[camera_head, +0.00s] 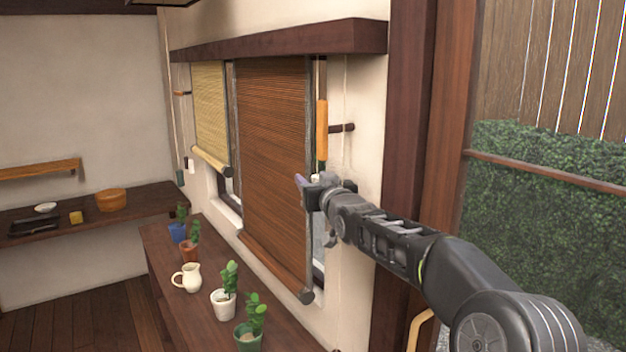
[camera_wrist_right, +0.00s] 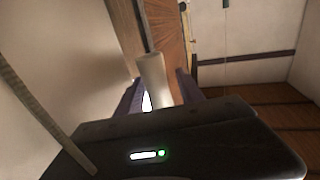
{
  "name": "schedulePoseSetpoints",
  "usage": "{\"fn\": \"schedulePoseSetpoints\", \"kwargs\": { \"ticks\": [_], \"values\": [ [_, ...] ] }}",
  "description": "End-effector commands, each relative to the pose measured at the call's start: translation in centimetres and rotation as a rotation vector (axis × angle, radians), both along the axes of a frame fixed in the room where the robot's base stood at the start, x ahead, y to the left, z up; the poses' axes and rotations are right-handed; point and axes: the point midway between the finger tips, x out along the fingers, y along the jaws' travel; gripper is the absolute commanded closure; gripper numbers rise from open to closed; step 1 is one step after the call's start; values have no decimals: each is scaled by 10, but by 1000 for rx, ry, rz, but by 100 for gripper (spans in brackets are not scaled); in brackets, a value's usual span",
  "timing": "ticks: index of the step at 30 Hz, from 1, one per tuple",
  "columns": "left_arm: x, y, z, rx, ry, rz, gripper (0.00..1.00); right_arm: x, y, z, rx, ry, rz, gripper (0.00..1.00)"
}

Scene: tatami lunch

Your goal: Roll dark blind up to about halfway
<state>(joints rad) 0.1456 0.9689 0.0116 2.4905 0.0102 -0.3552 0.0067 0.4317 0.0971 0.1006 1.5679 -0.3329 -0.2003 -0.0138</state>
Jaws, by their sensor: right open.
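The dark blind (camera_head: 272,150) is a brown slatted blind, let down well below the light blind, with its bottom roll (camera_head: 268,262) near the back edge of the shelf. An orange wooden piece (camera_head: 321,130) hangs beside its right edge, above my right gripper (camera_head: 308,186). The right gripper is open in front of the blind's right edge. In the right wrist view, a cream cylinder (camera_wrist_right: 151,74) stands between or just beyond the open fingers (camera_wrist_right: 158,92); I cannot tell whether they touch it. My left gripper is not in view.
A light blind (camera_head: 209,108) hangs partly rolled further left. A dark peg (camera_head: 342,128) juts from the wall. Below, the shelf (camera_head: 178,318) holds several potted plants, including one in a green pot (camera_head: 249,338), and a cream jug (camera_head: 188,277). A wooden post (camera_head: 412,120) stands right.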

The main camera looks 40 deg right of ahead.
Motion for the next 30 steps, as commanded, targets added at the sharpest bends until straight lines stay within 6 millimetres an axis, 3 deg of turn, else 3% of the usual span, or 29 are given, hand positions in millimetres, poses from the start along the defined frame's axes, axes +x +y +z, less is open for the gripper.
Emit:
{"fn": "schedulePoseSetpoints", "kwargs": {
  "ticks": [16, 30],
  "values": [
    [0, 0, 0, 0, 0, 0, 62, 0, 0, 0, 0, 0, 0, 99],
    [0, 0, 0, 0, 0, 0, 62, 0, 0, 0, 0, 0, 0, 100]
  ]
}}
